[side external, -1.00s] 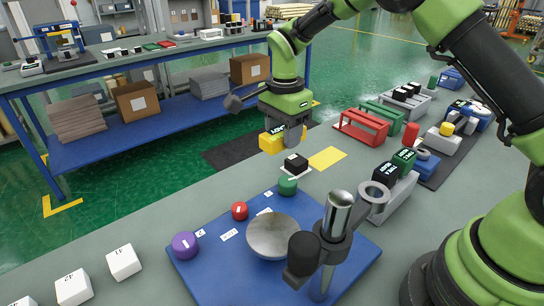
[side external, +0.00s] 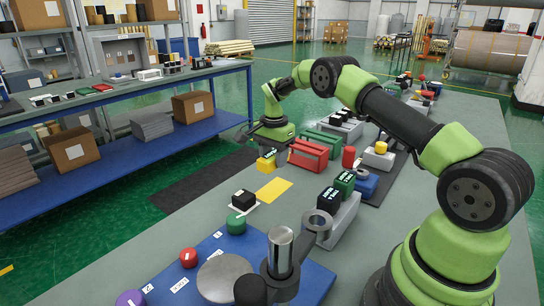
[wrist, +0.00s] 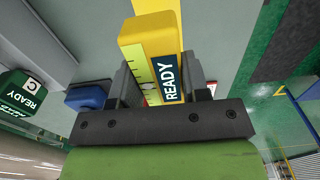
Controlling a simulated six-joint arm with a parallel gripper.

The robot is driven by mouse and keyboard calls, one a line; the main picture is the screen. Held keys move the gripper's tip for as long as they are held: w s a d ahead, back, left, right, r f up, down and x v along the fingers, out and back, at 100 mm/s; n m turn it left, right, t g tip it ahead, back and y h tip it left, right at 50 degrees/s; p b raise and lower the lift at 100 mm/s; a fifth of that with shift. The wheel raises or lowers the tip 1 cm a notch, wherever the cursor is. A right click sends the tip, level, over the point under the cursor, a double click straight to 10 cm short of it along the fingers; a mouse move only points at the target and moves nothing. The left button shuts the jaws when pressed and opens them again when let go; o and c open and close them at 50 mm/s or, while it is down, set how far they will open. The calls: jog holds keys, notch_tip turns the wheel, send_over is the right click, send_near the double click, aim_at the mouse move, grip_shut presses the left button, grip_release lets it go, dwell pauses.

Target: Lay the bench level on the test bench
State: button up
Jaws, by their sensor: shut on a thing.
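My gripper (side external: 271,152) is shut on a yellow block, taken to be the bench level (side external: 266,161), and holds it above the grey table. In the wrist view the yellow level (wrist: 150,36) sits between the fingers (wrist: 158,90), with a ruled green-yellow strip and a dark READY label. Its near end is hidden by the gripper. A flat yellow patch (side external: 274,189) lies on the grey table top (side external: 190,213), close to the level in the side view. Which surface is the test bench I cannot tell for sure.
A red open frame (side external: 308,156) and green frame (side external: 322,141) stand right of my gripper. A black block (side external: 243,197) and green knob (side external: 236,224) lie nearer. Grey holders with dark blocks stand to the right. A blue-legged workbench (side external: 155,84) stands across the floor.

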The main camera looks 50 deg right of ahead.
send_over(273, 189)
jog(key=shift+s+f, duration=0.1)
jog(key=shift+f, duration=2.3)
jog(key=shift+f, duration=0.15)
jog(key=shift+f, duration=1.3)
jog(key=o, duration=1.2)
